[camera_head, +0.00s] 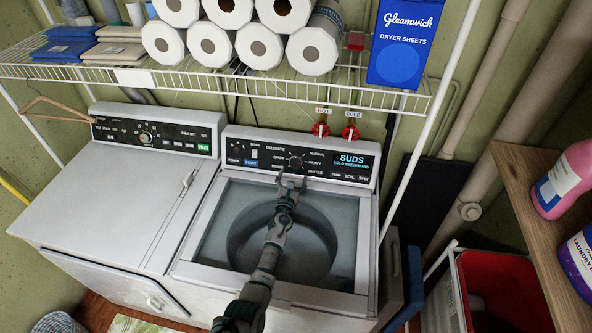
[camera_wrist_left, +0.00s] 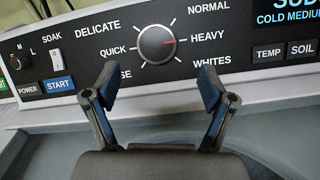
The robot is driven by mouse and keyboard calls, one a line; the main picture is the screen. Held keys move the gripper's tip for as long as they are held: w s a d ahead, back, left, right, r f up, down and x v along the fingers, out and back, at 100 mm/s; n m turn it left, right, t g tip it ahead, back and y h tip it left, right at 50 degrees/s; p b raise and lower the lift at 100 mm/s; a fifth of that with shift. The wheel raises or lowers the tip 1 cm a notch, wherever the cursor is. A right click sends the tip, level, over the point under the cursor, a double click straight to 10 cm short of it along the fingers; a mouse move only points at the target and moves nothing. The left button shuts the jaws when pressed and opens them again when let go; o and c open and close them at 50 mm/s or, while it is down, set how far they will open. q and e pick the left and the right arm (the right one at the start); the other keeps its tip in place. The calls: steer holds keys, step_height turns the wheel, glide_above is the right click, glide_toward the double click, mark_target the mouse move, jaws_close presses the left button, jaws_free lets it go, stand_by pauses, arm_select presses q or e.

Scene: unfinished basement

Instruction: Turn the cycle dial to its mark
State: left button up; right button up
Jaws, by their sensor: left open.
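The cycle dial (camera_wrist_left: 157,44) is a dark round knob on the washer's black control panel (camera_head: 329,161). Its red pointer line points right, toward the HEAVY label. QUICK, DELICATE, NORMAL and WHITES are also printed around it, with one label partly hidden by a finger. In the head view the dial (camera_head: 295,162) sits just beyond my left gripper (camera_head: 291,179). In the wrist view the left gripper (camera_wrist_left: 158,84) is open and empty. Its two fingers are spread below the dial on either side, apart from it. My right gripper is not in view.
A START button (camera_wrist_left: 59,85) and TEMP button (camera_wrist_left: 268,54) flank the dial. A wire shelf (camera_head: 230,84) with paper rolls hangs above, and red valves (camera_head: 320,130) are behind. A dryer (camera_head: 130,210) stands left.

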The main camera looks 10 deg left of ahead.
mark_target(295, 164)
arm_select(q)
steer(key=w+b, duration=0.2)
steer(key=w, duration=0.1)
steer(key=w+b, duration=0.1)
steer(key=shift+w+a+f, duration=0.1)
steer(key=shift+w+f, duration=0.15)
steer(key=shift+w, duration=0.15)
steer(key=shift+w+a+r+b, duration=0.1)
steer(key=shift+w+r+b, duration=0.1)
steer(key=shift+w+b, duration=0.5)
steer(key=shift+w, duration=0.15)
steer(key=shift+r, duration=0.1)
steer(key=c, duration=1.2)
steer(key=shift+o, duration=0.2)
